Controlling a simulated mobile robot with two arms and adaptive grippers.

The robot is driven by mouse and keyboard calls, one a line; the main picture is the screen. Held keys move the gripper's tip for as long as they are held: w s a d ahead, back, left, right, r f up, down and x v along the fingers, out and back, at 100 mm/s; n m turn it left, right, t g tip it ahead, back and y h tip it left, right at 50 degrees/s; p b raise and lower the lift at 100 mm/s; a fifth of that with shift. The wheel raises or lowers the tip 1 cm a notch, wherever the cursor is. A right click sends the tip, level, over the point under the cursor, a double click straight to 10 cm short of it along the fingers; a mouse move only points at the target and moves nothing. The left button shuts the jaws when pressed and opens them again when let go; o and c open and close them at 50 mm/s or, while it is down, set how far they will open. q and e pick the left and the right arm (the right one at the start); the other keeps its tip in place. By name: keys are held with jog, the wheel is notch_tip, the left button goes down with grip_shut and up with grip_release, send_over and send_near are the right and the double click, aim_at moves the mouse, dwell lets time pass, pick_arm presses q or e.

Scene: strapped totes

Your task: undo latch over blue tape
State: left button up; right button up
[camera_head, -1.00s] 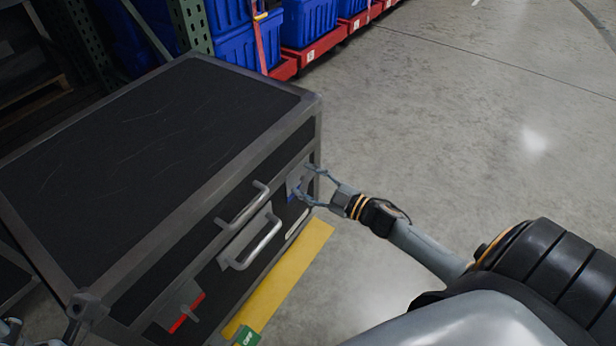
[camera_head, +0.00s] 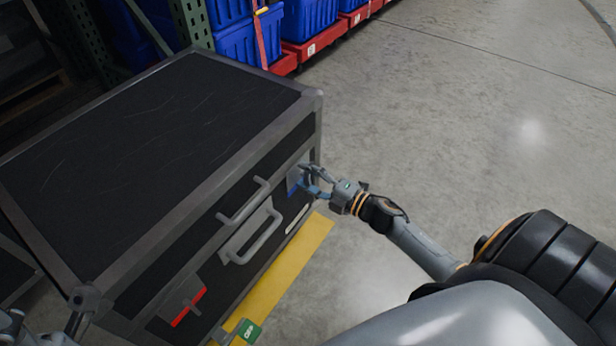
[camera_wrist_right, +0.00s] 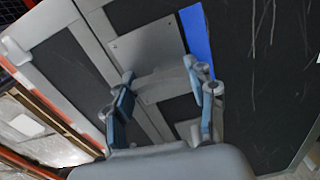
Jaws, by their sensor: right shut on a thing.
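A black case (camera_head: 140,150) with grey metal edges fills the left of the head view. Blue tape (camera_head: 294,188) is on its front face near the right corner, beside a metal latch plate; the tape (camera_wrist_right: 197,40) and plate (camera_wrist_right: 148,48) show clearly in the right wrist view. My right gripper (camera_head: 312,180) is at this latch, shut on the latch (camera_wrist_right: 165,78), whose raised part sits between the blue-padded fingers. The fingers partly hide it. Parts of my left gripper (camera_head: 42,330) show at the bottom left corner, mostly cut off.
A second latch sits over red tape (camera_head: 188,308) at the left of the front face. Two grey handles (camera_head: 250,238) stick out between the latches. Yellow floor tape (camera_head: 285,270) and a small green item (camera_head: 246,331) lie in front. Blue totes (camera_head: 310,22) stand behind; the right floor is clear.

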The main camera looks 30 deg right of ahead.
jog(key=shift+a+n, duration=0.1)
jog(key=shift+n, duration=0.5)
jog(key=o, duration=1.2)
jog(key=shift+s, duration=0.1)
jog(key=v, duration=1.2)
jog(key=shift+f, duration=0.1)
